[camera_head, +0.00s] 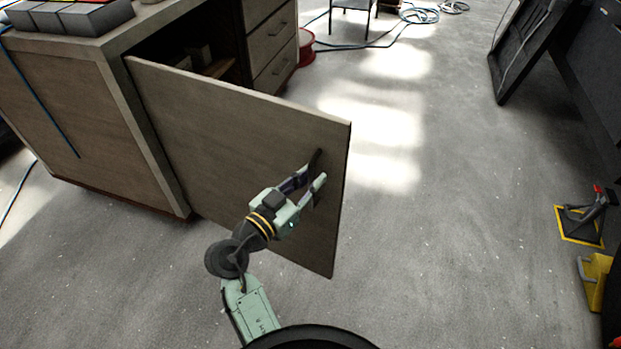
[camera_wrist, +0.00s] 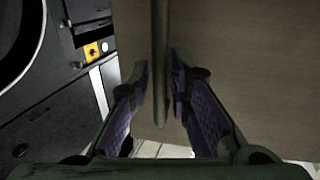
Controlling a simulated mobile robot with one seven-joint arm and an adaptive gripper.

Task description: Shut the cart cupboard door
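The cart cupboard door (camera_head: 220,140) is a grey-brown panel standing wide open, swung out from the cart (camera_head: 90,125). Its dark bar handle (camera_head: 318,158) is near the free edge. My gripper (camera_head: 312,180) is at the handle, on the near face of the door. In the wrist view the door (camera_wrist: 240,60) fills the right, and the handle (camera_wrist: 160,50) runs between the two purple-padded fingers (camera_wrist: 160,85). The fingers are spread, one on each side of the handle, with narrow gaps seeming to show. Contact is hard to judge.
The cupboard interior (camera_head: 190,45) is dark, with drawers (camera_head: 270,45) beside it. Grey boxes (camera_head: 70,15) lie on the cart top. Yellow-framed gear (camera_head: 580,225) stands at the right. Cables (camera_head: 415,15) lie at the back. The floor right of the door is clear.

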